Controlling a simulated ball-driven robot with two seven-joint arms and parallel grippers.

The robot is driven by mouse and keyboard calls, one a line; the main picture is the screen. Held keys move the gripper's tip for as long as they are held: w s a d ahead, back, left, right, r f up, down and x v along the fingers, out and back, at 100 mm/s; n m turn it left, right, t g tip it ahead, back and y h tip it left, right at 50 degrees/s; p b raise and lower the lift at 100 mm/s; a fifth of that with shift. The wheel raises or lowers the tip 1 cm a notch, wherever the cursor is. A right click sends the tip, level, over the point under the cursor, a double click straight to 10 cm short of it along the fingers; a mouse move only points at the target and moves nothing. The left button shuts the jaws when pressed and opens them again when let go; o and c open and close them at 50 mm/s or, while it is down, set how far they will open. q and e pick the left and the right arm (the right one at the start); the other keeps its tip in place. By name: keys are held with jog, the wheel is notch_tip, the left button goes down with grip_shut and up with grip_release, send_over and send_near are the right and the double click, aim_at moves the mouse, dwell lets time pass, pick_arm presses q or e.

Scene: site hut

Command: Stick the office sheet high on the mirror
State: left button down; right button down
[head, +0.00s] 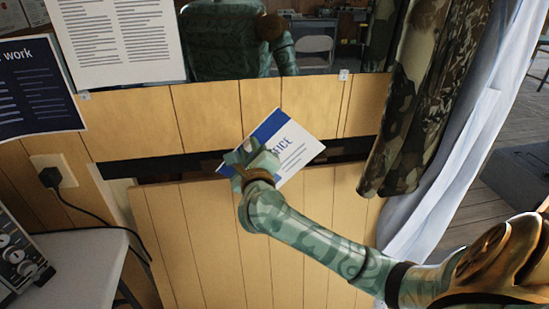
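The office sheet (296,146) is white with a blue band and the letters "FICE" showing. It is tilted, in front of the wooden panelling below the mirror. My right gripper (243,160) is at the sheet's lower left edge and appears shut on it; the hand covers that corner and part of the lettering. The mirror (330,30) spans the top of the head view, its lower edge above the sheet, and reflects my body, a chair and a table. My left gripper is not in view.
A white text sheet (115,40) hangs over the mirror's left part. A dark blue poster (35,88) is further left. A camouflage garment (412,100) and a pale curtain (470,130) hang at right. A socket with a black plug (50,177) and a white table (85,262) are at lower left.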

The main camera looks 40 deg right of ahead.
jog(key=shift+s, duration=0.1)
dwell(0.4)
